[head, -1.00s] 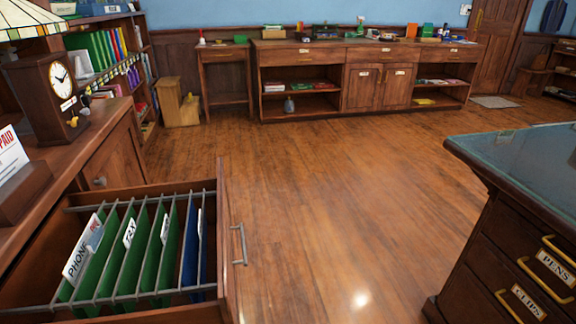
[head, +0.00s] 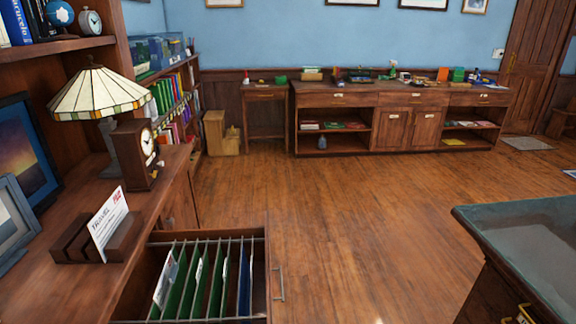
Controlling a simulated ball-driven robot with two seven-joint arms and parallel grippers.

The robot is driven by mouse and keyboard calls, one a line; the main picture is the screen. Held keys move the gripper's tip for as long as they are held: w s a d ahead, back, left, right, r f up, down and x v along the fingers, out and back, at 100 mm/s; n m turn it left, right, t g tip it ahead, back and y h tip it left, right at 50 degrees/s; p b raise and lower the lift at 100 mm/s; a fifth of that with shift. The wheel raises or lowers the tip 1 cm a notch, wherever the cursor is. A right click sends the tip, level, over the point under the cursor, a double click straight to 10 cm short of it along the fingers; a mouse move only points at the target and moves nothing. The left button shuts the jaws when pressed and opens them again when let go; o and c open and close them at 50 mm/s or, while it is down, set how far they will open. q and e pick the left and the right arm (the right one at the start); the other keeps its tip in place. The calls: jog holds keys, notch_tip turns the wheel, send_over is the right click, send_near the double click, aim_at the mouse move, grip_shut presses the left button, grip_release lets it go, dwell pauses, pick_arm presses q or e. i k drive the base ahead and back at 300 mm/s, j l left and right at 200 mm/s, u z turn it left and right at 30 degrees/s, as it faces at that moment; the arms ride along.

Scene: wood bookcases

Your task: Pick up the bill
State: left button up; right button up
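A white bill (head: 108,222) with red and dark print stands upright, tilted, in a dark wooden letter holder (head: 70,247) on the cabinet top at the left. Its smaller print is too small to read. Below and to the right of it, an open drawer (head: 268,262) holds green and blue hanging folders (head: 203,285) with white tabs. Neither of my grippers shows in the head view.
A stained-glass lamp (head: 95,93), a wooden clock (head: 140,153) and picture frames (head: 20,225) stand around the holder. The drawer juts into the room. The wooden floor (head: 350,225) between is clear.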

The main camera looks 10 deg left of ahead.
aim_at(103, 226)
jog(key=u, duration=1.55)
